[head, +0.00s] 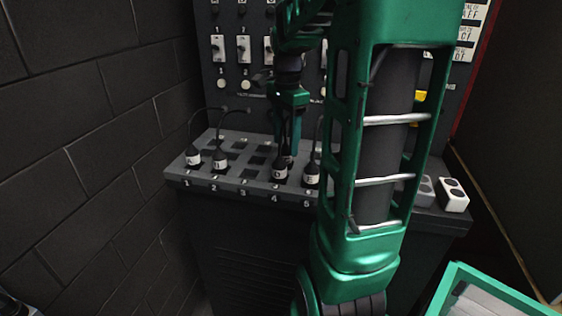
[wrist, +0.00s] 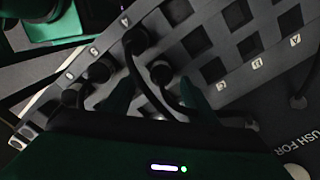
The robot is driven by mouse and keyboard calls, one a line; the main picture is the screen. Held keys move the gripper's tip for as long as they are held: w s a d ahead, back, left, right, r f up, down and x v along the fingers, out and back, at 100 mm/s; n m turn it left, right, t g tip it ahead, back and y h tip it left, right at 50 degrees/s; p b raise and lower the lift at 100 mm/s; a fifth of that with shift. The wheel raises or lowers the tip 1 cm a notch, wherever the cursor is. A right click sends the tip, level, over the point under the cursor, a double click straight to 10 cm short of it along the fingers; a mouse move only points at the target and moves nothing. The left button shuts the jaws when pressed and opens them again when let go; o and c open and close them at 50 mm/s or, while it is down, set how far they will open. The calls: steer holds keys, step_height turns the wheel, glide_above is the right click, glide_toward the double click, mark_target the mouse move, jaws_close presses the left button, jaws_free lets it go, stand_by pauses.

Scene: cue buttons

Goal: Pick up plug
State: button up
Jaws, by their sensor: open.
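A plug at slot 1 (head: 193,158) and a plug at slot 2 (head: 220,161) are on the left. A plug at slot 4 (head: 280,170) and a plug at slot 5 (head: 312,176) are farther right. My gripper (head: 290,148) points down just behind the slot 4 plug. In the wrist view my gripper (wrist: 156,92) has its fingers apart, with a dark plug (wrist: 161,73) and its cable near the gap. I cannot tell whether the fingers touch it.
Black cables loop up from the plugs beside my gripper. A dark upright panel (head: 237,95) with numbered switches stands behind. A white block with dark dots (head: 453,195) sits on the right. A green-rimmed tray (head: 446,285) is at lower right. A brick wall (head: 90,130) is left.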

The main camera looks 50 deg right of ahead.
steer(key=f, duration=0.5)
steer(key=shift+w, duration=0.2)
steer(key=shift+c, duration=0.7)
steer(key=shift+r, duration=0.1)
steer(key=c, duration=1.1)
steer(key=shift+o, duration=0.2)
step_height(320, 180, up, 10)
steer(key=shift+r, duration=0.15)
steer(key=shift+r, duration=2.7)
